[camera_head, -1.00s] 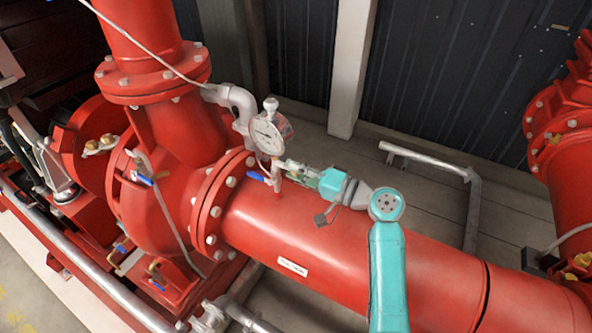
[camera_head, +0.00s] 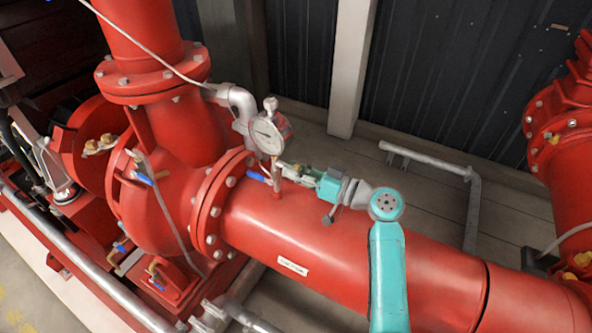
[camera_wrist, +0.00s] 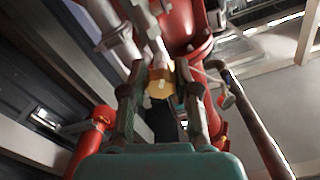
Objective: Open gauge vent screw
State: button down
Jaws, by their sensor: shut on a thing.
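The round white-faced gauge (camera_head: 265,135) stands above the large red pipe in the head view, with a pale knob on top. A blue-handled valve (camera_head: 258,177) sits on the stem just below it. My gripper (camera_head: 283,168) reaches in from the right, its fingertips at this stem under the gauge. In the wrist view my gripper (camera_wrist: 160,88) is shut on a brass piece (camera_wrist: 160,89), which looks like the vent screw. A pale stem runs on behind it. In the head view the screw is hidden by the fingers.
The red pipe (camera_head: 350,240) runs below my arm, with a bolted flange (camera_head: 208,205) to the left. A grey elbow pipe (camera_head: 240,100) rises close behind the gauge. A grey pipe rail (camera_head: 470,205) stands behind at the right. Space above the pipe is free.

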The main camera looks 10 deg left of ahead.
jog(key=shift+f+n, duration=0.15)
jog(key=shift+n, duration=2.05)
jog(key=c, duration=0.8)
grip_release()
jog(key=shift+c, duration=0.2)
jog(key=shift+d, duration=0.1)
jog(key=v, duration=1.1)
jog(key=shift+d, duration=0.4)
jog(key=shift+s, duration=0.1)
